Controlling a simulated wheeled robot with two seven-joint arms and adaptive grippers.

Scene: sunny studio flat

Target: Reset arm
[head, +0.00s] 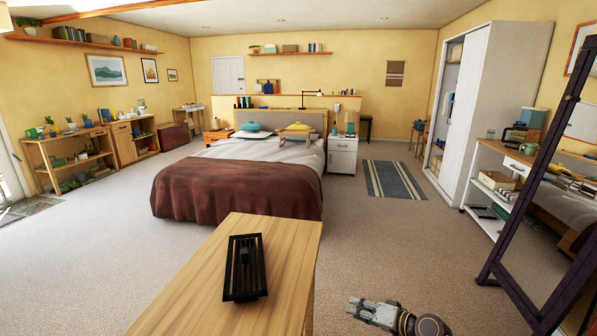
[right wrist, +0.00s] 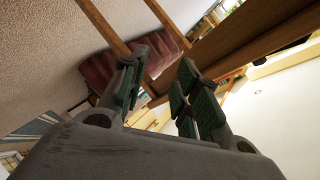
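My right gripper (head: 362,311) shows at the bottom right of the head view, out over the carpet to the right of the wooden table (head: 200,290). In the right wrist view its two fingers (right wrist: 155,88) stand apart with nothing between them. The table's underside and legs show behind the fingers. My left gripper is not in the head view.
A black slotted tray (head: 245,268) lies on the table. A bed with a brown cover (head: 235,190) stands beyond it. A dark-framed mirror (head: 535,190) stands at the right, near a white shelf unit (head: 490,205).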

